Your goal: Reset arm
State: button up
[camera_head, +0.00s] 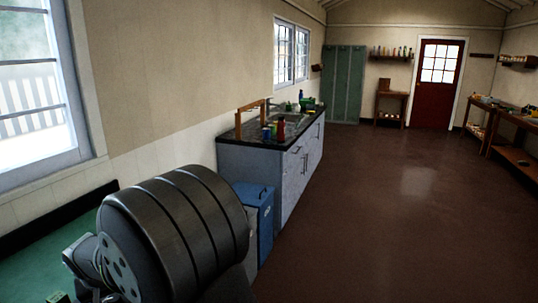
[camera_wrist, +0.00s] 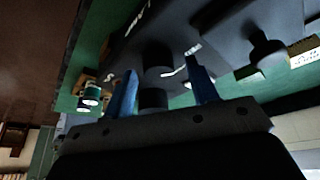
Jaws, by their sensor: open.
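My gripper (camera_wrist: 162,66) shows in the wrist view, with two blue fingers standing apart and nothing seen held between them. Beyond the fingers is a dark grey panel (camera_wrist: 205,28) with white markings. A black cylindrical knob or post (camera_wrist: 157,55) stands between the fingers in the picture; I cannot tell whether they touch it. Another dark rounded part (camera_wrist: 265,48) is at the right. In the head view, my large dark arm joint fills the lower left, and my gripper is not seen there.
A green worktop (camera_head: 28,262) lies under the left window. A blue bin (camera_head: 258,215) stands beside the grey counter (camera_head: 290,180), which holds bottles and a wooden rack (camera_head: 238,122). The brown floor (camera_head: 400,225) is clear. Small items (camera_wrist: 90,97) lie on green in the wrist view.

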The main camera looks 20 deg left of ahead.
jog(key=m+t+h, duration=0.1)
jog(key=m, duration=0.3)
jog(key=shift+a, duration=0.1)
jog(key=shift+v, duration=1.25)
jog(key=o, duration=1)
jog(key=shift+o, duration=0.2)
jog(key=s+r+n, duration=1.1)
jog(key=s+r, duration=0.3)
jog(key=x, duration=1)
jog(key=shift+s+a, duration=0.25)
jog(key=v, duration=1)
